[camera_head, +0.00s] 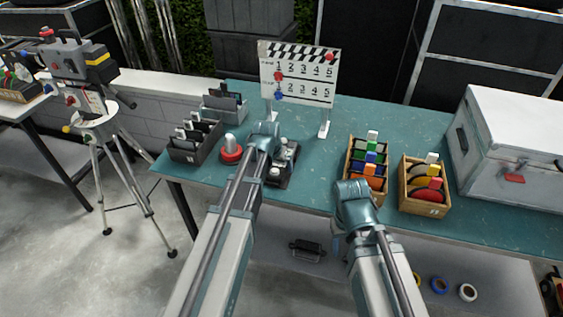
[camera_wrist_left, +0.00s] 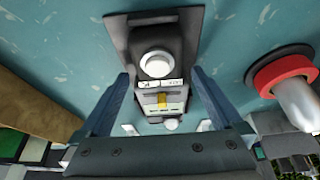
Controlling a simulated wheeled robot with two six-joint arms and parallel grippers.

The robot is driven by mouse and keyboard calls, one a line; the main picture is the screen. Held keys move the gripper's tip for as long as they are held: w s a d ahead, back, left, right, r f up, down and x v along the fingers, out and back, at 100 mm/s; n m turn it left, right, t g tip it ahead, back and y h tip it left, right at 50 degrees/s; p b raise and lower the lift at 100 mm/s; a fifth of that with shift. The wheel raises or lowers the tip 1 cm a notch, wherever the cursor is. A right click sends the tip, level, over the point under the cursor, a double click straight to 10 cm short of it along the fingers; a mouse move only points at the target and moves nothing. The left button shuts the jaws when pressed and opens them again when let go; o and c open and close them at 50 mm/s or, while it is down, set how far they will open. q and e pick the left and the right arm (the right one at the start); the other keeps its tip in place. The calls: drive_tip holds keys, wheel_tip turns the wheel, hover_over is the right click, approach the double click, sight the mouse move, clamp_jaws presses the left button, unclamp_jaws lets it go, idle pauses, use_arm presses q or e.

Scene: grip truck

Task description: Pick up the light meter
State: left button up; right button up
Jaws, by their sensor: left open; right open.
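The light meter (camera_head: 275,170) seems to be the small grey device with a white dome on a dark stand on the teal table, partly hidden by my left arm. In the left wrist view, the light meter (camera_wrist_left: 158,85) lies between the fingers, with its white dome and small labels in sight. My left gripper (camera_wrist_left: 160,80) is open, one finger on each side of the device; I cannot tell if they touch it. In the head view, my left gripper (camera_head: 273,140) is over the stand. My right gripper (camera_head: 355,188) is at the front table edge; its fingers are hidden.
A red-based object (camera_head: 231,154) with a pale top stands close left of my left gripper. Dark racks (camera_head: 193,150) are further left. Wooden boxes of coloured discs (camera_head: 425,207) and a white case (camera_head: 510,140) stand right. A clapper-style board (camera_head: 298,85) stands behind.

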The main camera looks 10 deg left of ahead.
use_arm(q)
clamp_jaws()
idle(0.3)
drive_tip(key=shift+r, duration=0.15)
use_arm(e)
drive_tip(key=shift+r, duration=0.15)
